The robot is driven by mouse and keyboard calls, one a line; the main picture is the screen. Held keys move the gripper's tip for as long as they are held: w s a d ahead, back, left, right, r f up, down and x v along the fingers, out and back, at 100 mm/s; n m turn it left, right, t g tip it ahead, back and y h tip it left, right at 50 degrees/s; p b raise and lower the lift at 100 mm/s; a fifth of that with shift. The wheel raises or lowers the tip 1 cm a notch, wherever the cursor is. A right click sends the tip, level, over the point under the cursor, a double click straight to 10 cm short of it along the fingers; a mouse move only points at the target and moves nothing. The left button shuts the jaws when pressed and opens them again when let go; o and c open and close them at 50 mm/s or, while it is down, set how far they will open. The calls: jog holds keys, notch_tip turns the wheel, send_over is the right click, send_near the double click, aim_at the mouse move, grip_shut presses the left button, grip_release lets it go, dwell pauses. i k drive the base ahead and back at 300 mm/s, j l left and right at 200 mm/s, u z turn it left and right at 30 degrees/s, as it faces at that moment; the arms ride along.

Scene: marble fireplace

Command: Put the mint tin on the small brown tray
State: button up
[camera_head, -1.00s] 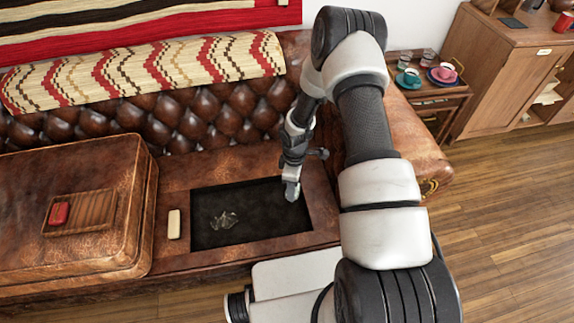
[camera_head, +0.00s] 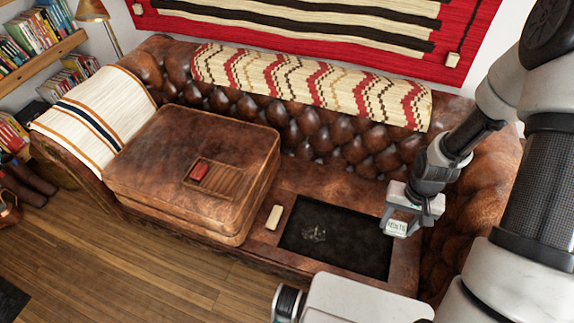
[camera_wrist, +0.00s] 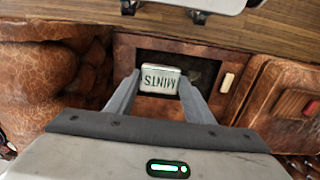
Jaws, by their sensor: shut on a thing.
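In the wrist view the tin (camera_wrist: 160,84) sits between the two fingers of my gripper (camera_wrist: 160,78). The small brown tray (camera_head: 222,178) is ribbed and wood-coloured and lies on top of the large brown leather case, left of my gripper. A small red object (camera_head: 200,172) sits on its left part. In the wrist view this red object (camera_wrist: 311,107) shows at the right edge.
The leather case (camera_head: 160,150) stands raised on the sofa. A dark inset panel (camera_head: 345,225) holds a small clear, jagged item (camera_head: 314,234). A cream block (camera_head: 274,217) lies between case and panel. The tufted sofa back (camera_head: 300,125) rises behind.

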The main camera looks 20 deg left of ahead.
aim_at(213, 178)
jog(key=j, duration=1.75)
jog(key=i+j, duration=0.1)
jog(key=j, duration=1.65)
